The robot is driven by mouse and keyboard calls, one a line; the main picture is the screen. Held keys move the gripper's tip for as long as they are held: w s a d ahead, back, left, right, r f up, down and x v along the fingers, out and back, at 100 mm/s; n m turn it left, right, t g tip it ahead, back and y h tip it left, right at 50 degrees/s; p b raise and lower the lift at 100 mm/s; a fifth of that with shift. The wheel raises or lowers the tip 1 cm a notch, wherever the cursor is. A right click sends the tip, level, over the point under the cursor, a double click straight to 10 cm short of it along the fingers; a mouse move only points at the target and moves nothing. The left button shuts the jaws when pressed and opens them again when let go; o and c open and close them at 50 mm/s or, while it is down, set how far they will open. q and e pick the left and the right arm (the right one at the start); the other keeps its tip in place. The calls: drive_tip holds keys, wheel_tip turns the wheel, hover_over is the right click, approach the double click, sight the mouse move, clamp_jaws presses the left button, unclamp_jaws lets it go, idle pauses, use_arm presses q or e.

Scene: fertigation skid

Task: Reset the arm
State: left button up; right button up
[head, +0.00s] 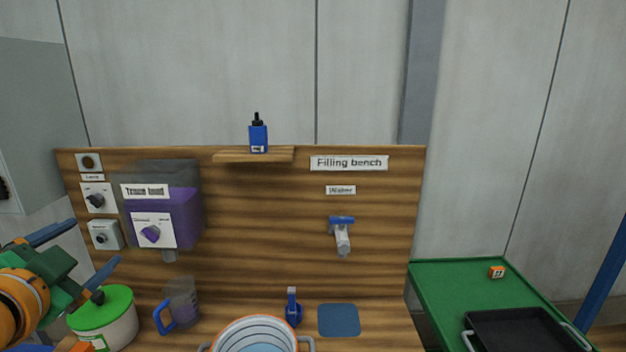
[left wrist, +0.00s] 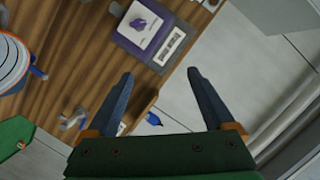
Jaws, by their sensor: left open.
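My left arm comes in at the left edge of the head view, and its left gripper (head: 84,247) is held up in front of the bench's left side. Its two blue fingers are spread wide with nothing between them. In the left wrist view the left gripper (left wrist: 163,82) also shows open and empty, with the wooden panel and the wall behind it. My right gripper is in neither view.
The wooden filling bench carries a purple tank (head: 177,212), a white pot with green lid (head: 104,315), a jug (head: 181,301), a striped pail (head: 255,335) and a blue-handled tap (head: 342,235). A blue bottle (head: 258,137) stands on a shelf. A green table (head: 447,276) holds a black tray (head: 520,330).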

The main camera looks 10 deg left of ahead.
use_arm(q)
drive_tip(key=s+d+f+g+h, duration=0.1)
drive_tip(key=d+f+g+h, duration=0.1)
drive_tip(key=d+f, duration=0.5)
drive_tip(key=d+f+g+h, duration=0.1)
drive_tip(key=d+f, duration=0.1)
drive_tip(key=f, duration=0.8)
drive_tip(key=s+d+f+g+h, duration=0.1)
drive_tip(key=d+f+g+h, duration=0.1)
drive_tip(key=d+f, duration=0.5)
drive_tip(key=s+d+f+n+g, duration=0.35)
drive_tip(key=s+f+g, duration=0.35)
drive_tip(key=s+f, duration=0.85)
wheel_tip(320, 180, down, 24)
drive_tip(key=s+g+b, duration=0.1)
drive_tip(key=s+b, duration=0.2)
drive_tip(key=b, duration=0.3)
drive_tip(key=s+a+f+g+b, duration=0.1)
drive_tip(key=s+f+b, duration=0.3)
drive_tip(key=s+f, duration=0.7)
drive_tip(key=shift+s+a+f, duration=0.15)
drive_tip(key=shift+a+f, duration=0.7)
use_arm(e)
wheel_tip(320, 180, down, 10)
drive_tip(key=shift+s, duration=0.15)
